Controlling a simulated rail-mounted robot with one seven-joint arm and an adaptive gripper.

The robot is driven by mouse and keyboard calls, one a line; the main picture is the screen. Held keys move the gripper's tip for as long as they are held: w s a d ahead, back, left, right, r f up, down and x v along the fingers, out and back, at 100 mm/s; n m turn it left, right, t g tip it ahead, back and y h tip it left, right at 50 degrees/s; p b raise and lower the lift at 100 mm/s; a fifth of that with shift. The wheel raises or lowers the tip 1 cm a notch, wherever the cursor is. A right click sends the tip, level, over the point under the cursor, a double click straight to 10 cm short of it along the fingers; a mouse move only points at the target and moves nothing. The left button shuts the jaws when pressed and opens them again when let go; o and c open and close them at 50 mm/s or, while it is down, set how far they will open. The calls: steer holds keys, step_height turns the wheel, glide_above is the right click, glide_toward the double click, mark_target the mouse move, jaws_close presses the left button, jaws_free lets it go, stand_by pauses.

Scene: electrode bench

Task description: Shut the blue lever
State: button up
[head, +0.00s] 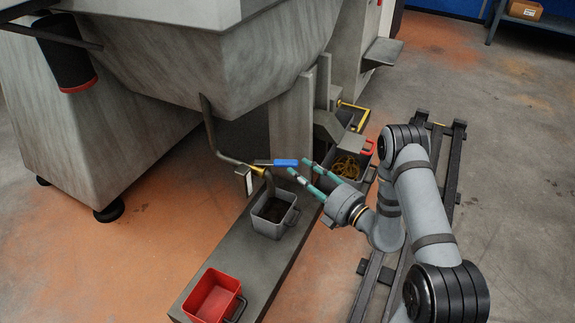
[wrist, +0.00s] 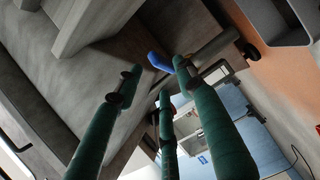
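The blue lever (head: 286,162) sits on a valve at the end of a bent pipe (head: 226,158) under the grey hopper. Its blue handle points right, roughly level, toward my gripper. My gripper (head: 301,168) has green fingers, spread apart and empty, just right of the handle's end. In the wrist view the blue handle (wrist: 158,62) shows beyond the fingertips, between the left and right fingers of my gripper (wrist: 155,86). It looks close to the right fingertip; I cannot tell whether they touch. A dark piece runs from the valve down into a grey bin (head: 291,217); I cannot tell whether it is spout or stream.
The grey bin, with dark contents, stands on a low grey bench (head: 228,245). A red bin (head: 234,285) stands nearer the front. Another bin with yellowish coils (head: 347,167) is behind my gripper. The hopper (head: 228,70) overhangs the valve. Open floor lies left of the bench.

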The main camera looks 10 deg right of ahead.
mark_target(291, 165)
steer(key=b+x, duration=0.2)
steer(key=x, duration=0.4)
steer(key=shift+w+a, duration=0.2)
steer(key=shift+w, duration=0.1)
steer(key=shift+c, duration=1.2)
jaws_close()
